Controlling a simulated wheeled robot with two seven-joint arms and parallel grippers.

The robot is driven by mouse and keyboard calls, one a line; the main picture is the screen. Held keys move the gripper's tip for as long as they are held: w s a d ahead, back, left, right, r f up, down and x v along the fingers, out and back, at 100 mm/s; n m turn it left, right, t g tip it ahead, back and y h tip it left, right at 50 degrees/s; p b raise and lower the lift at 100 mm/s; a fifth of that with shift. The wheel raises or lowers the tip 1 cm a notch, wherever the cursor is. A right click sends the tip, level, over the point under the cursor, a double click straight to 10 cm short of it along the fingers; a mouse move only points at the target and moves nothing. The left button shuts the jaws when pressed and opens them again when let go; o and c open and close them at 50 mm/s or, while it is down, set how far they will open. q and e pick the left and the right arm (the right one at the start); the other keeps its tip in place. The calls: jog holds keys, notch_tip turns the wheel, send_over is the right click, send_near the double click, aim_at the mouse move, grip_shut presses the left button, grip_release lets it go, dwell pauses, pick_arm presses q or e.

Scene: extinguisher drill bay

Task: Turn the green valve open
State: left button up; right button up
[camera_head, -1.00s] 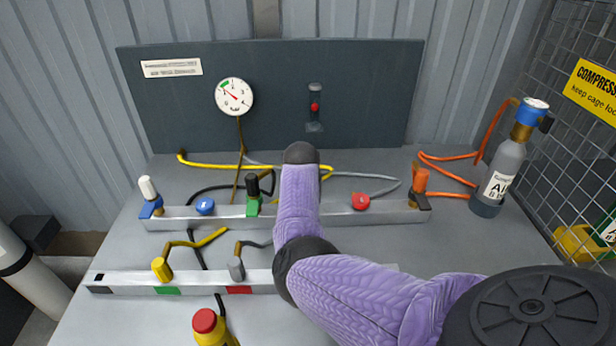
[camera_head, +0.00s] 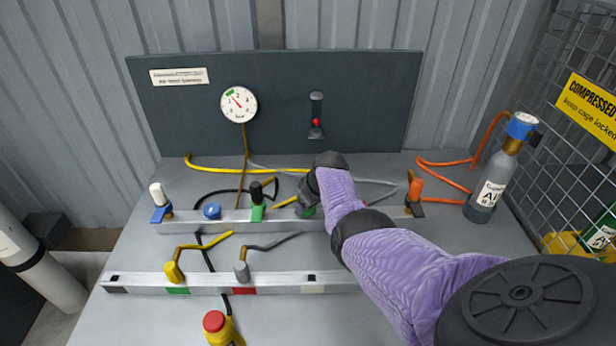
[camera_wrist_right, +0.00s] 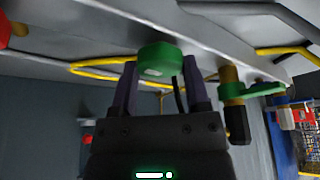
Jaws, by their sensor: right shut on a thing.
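A round green valve knob (camera_wrist_right: 158,58) sits between the two fingers of my right gripper (camera_wrist_right: 160,72) in the right wrist view. The fingers are shut on its sides. In the head view my right gripper (camera_head: 307,197) is at the rear metal rail, and only a bit of the green knob (camera_head: 309,211) shows below it. A second green part, a base with a black-tipped upright handle (camera_head: 257,203), stands left of the gripper on the same rail. It shows at the right in the wrist view (camera_wrist_right: 238,98). My left gripper is not in view.
A blue knob (camera_head: 212,211), a white-capped valve (camera_head: 158,198) and an orange valve (camera_head: 415,190) sit on the rear rail. A front rail (camera_head: 205,283) carries hose fittings. A gauge (camera_head: 239,104) is on the panel. A gas bottle (camera_head: 492,185) stands right.

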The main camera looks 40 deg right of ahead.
jog(key=shift+r+n, duration=0.1)
jog(key=shift+n, duration=0.6)
jog(key=o, duration=1.3)
jog(key=p+v, duration=0.4)
jog(key=v, duration=0.1)
jog(key=p+v, duration=0.4)
jog(key=shift+s+d+r, duration=0.15)
jog(key=shift+d+r, duration=0.05)
jog(key=shift+r, duration=0.2)
